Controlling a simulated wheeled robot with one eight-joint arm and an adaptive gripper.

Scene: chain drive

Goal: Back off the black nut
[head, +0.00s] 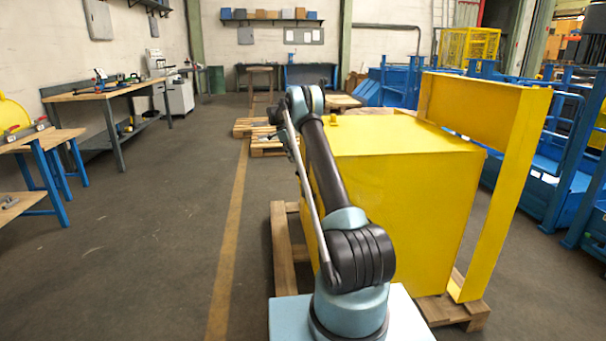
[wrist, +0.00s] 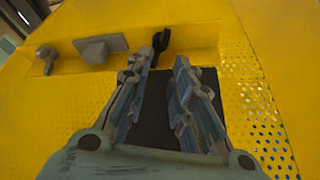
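In the wrist view a small black part (wrist: 160,40), which looks like the black nut, sits at the far edge of a dark opening in a yellow surface (wrist: 215,35). My gripper (wrist: 161,62) is open and empty. Its two fingers point toward the black part, with the tips a little short of it and one on either side of its line. I cannot tell the depth between them. In the head view the yellow housing (head: 410,200) stands in front of me. My arm hides the gripper there, and the black nut cannot be made out.
Left of the black part are a grey block (wrist: 100,47) and a grey bolt (wrist: 45,56). Perforated yellow metal (wrist: 255,90) lies to the right. A yellow upright frame (head: 505,150) stands right of the housing, which rests on a wooden pallet (head: 455,314).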

